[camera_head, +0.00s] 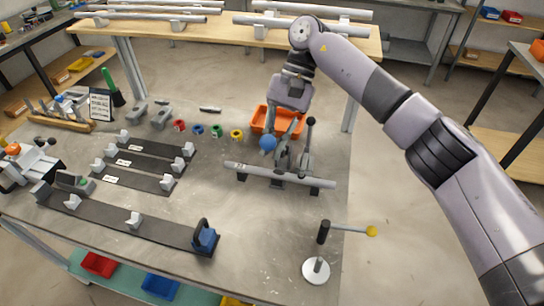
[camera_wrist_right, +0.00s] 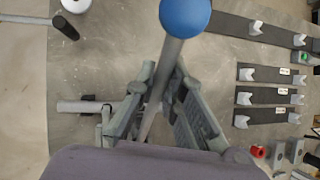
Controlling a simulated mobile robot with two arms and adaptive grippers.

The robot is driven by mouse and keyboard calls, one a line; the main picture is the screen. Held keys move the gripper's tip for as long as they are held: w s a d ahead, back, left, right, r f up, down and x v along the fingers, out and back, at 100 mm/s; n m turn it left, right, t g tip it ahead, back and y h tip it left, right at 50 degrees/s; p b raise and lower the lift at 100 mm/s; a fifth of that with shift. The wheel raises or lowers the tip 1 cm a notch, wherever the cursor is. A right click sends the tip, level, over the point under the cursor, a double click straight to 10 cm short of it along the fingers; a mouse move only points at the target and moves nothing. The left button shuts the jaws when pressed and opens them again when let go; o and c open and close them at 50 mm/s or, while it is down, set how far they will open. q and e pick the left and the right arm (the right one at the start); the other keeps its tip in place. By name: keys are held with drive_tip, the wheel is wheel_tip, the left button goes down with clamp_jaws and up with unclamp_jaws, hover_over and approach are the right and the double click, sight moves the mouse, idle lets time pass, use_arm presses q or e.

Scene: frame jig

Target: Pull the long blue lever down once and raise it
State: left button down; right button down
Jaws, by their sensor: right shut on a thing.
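The long lever is a grey shaft with a blue ball knob (camera_head: 267,143), in the head view at the middle of the table. In the right wrist view the blue ball (camera_wrist_right: 186,17) is near the top and its grey shaft (camera_wrist_right: 170,58) runs down between the fingers. My right gripper (camera_head: 284,150) is shut on this shaft, below the ball; its fingers also show in the right wrist view (camera_wrist_right: 163,85). The lever's lower end is hidden by the gripper. A grey horizontal tube (camera_head: 250,173) lies in front of it. My left gripper is out of view.
A black-knobbed lever (camera_head: 310,121) stands just right of my right gripper. A post with a yellow-tipped arm (camera_head: 345,229) stands at the front right. Dark rails with grey blocks (camera_head: 120,226) fill the left. Bare table lies between.

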drive_tip(key=shift+w+d+r+g, duration=0.1)
drive_tip(key=shift+w+r+g, duration=0.2)
drive_tip(key=shift+w+r, duration=0.15)
drive_tip(key=c, duration=1.7)
unclamp_jaws()
drive_tip(key=shift+o, duration=0.2)
wheel_tip(320, 180, up, 10)
drive_tip(key=shift+f, duration=0.1)
